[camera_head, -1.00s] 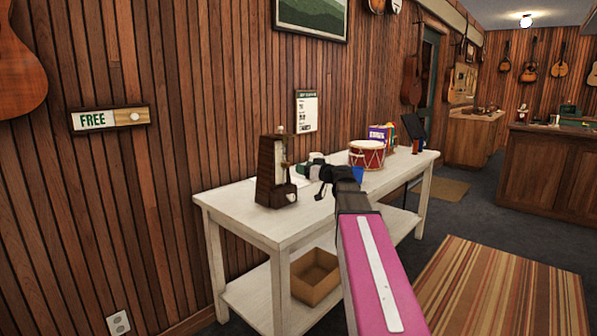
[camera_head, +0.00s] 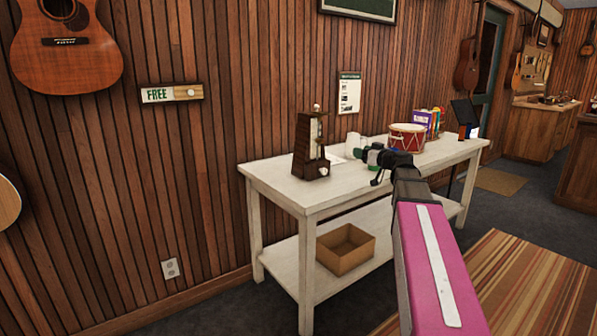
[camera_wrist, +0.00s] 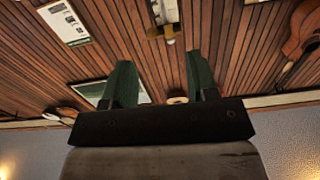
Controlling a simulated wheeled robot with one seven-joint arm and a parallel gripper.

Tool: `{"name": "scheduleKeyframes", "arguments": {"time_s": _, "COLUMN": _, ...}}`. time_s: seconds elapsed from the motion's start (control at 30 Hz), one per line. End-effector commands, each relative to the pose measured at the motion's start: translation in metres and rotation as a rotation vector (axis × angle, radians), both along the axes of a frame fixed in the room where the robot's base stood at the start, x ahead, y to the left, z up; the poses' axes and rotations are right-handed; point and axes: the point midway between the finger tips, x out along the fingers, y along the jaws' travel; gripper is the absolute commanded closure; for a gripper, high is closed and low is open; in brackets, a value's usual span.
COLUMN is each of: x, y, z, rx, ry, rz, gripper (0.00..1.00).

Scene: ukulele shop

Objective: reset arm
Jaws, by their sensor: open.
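My gripper (camera_wrist: 160,78) is open and empty, its two green fingers spread apart in the wrist view, with wall and hanging things beyond them. In the head view, my arm, with a pink link, reaches forward from the lower right. My gripper (camera_head: 368,154) shows small at its far end, in front of the white table (camera_head: 290,195) in the picture. Its height above the table top cannot be told. In the wrist view the camera looks toward the plank wall, with the ceiling at the bottom of the picture.
A brown metronome (camera_head: 309,150) and a red drum (camera_head: 407,138) stand on the table top. A cardboard box (camera_head: 345,258) sits on its lower shelf. A striped rug (camera_head: 490,280) covers floor at the right. Guitars (camera_head: 68,45) hang on the wall.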

Motion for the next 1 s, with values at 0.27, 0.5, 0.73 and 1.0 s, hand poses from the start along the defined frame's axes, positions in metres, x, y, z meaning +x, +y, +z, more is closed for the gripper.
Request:
{"name": "scheduleKeyframes", "arguments": {"time_s": 0.27, "x": -0.008, "y": 0.013, "z": -0.030, "rx": -0.013, "ry": 0.085, "rz": 0.023, "gripper": 0.47}}
{"name": "scheduleKeyframes", "arguments": {"time_s": 0.5, "x": -0.023, "y": 0.032, "z": -0.077, "rx": -0.036, "ry": 0.224, "rz": 0.050, "gripper": 0.47}}
{"name": "scheduleKeyframes", "arguments": {"time_s": 0.73, "x": -0.051, "y": 0.056, "z": -0.147, "rx": -0.079, "ry": 0.449, "rz": 0.069, "gripper": 0.47}}
{"name": "scheduleKeyframes", "arguments": {"time_s": 1.0, "x": -0.137, "y": 0.084, "z": -0.284, "rx": -0.205, "ry": 0.931, "rz": 0.001, "gripper": 0.47}}
